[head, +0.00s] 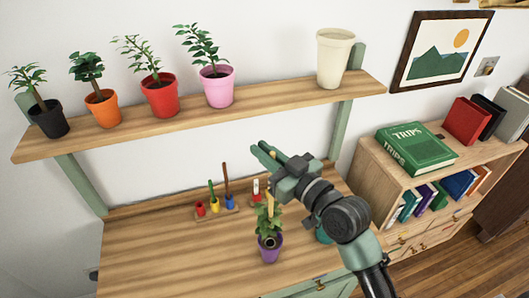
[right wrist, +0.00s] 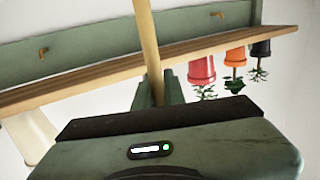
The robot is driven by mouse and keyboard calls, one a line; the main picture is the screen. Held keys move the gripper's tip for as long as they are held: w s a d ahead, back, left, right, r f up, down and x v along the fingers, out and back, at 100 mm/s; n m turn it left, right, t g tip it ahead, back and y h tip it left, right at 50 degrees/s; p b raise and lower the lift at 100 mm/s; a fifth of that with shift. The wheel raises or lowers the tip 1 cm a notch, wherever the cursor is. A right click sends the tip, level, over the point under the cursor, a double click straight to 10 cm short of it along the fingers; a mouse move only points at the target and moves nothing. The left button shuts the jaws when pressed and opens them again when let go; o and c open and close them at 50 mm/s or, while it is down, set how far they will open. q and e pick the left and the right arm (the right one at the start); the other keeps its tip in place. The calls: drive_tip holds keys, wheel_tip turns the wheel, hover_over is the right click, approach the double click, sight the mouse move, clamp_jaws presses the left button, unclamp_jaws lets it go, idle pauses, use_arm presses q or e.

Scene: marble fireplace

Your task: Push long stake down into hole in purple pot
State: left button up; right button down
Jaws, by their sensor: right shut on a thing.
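The purple pot (head: 270,254) stands on the wooden bench top (head: 160,250) with a leafy green plant (head: 266,218) in it. My right gripper (head: 266,157) is above the pot and plant, shut on the long tan stake (head: 271,192). The stake runs down from the gripper towards the plant. Its lower end is hidden among the leaves, so I cannot tell how deep it is in the hole. In the right wrist view the stake (right wrist: 150,45) stands between the fingers (right wrist: 158,92). My left gripper is not in view.
A shelf (head: 150,122) above holds several potted plants and a cream pot (head: 333,58). Behind the purple pot, a small rack (head: 218,214) holds coloured tools. A bookcase (head: 385,165) stands at the right. The bench's left side is clear.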

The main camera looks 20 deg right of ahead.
wheel_tip(320, 180, down, 8)
drive_tip(key=b, duration=0.6)
drive_tip(key=shift+f, duration=0.35)
idle(0.7)
drive_tip(key=shift+f, duration=0.1)
drive_tip(key=shift+f+b, duration=0.4)
drive_tip(key=shift+f, duration=0.2)
drive_tip(key=shift+f+b, duration=0.35)
drive_tip(key=shift+f, duration=0.1)
drive_tip(key=shift+s+f, duration=0.1)
drive_tip(key=shift+f, duration=0.1)
idle(0.4)
